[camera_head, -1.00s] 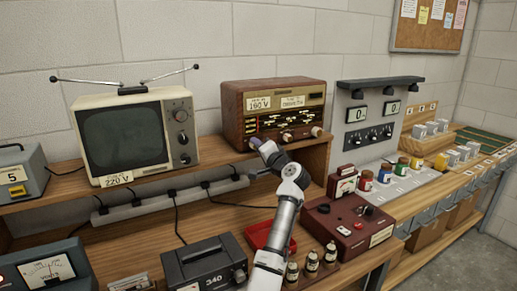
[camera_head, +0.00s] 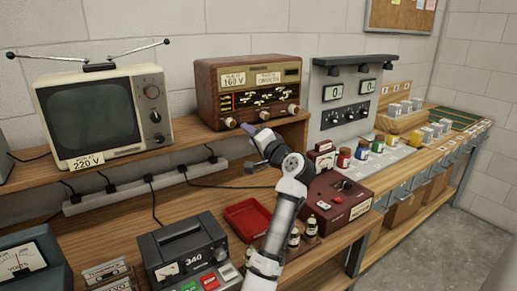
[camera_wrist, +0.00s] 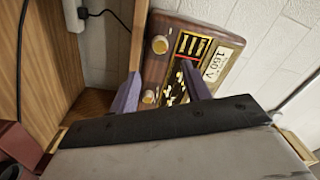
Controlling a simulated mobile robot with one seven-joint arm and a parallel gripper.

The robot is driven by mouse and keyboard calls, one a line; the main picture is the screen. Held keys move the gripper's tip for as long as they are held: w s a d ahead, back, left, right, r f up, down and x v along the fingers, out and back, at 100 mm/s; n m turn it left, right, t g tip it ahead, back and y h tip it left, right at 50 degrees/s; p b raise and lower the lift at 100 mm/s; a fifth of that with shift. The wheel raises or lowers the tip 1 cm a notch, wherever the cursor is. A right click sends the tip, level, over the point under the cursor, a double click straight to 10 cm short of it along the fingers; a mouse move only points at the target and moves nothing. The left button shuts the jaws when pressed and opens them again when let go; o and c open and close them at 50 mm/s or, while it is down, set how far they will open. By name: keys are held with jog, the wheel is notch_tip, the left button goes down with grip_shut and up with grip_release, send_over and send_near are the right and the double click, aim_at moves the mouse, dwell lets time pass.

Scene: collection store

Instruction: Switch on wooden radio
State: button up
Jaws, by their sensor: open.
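The wooden radio (camera_head: 206,88) stands on the raised shelf, right of the television. Its front has a lit dial, paper labels and a row of knobs along the bottom, including a left knob (camera_head: 230,122) and a right knob (camera_head: 293,108). In the wrist view the radio (camera_wrist: 158,28) appears turned on its side, with two pale knobs showing. My gripper (camera_head: 231,143) is open and empty, in front of and below the radio's left part. In the wrist view one knob (camera_wrist: 148,97) appears between the fingers of my gripper (camera_wrist: 160,92); whether they touch it is unclear.
An old television (camera_head: 95,115) stands left on the shelf (camera_head: 150,165). Below lie a power strip (camera_head: 140,187), a red tray (camera_head: 247,218), a grey device marked 340 (camera_head: 180,250) and a dark red box (camera_head: 338,200). A grey panel (camera_head: 345,95) stands right of the radio.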

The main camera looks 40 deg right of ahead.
jog(key=shift+s+b, duration=0.35)
jog(key=shift+s, duration=1.6)
jog(key=shift+f, duration=0.1)
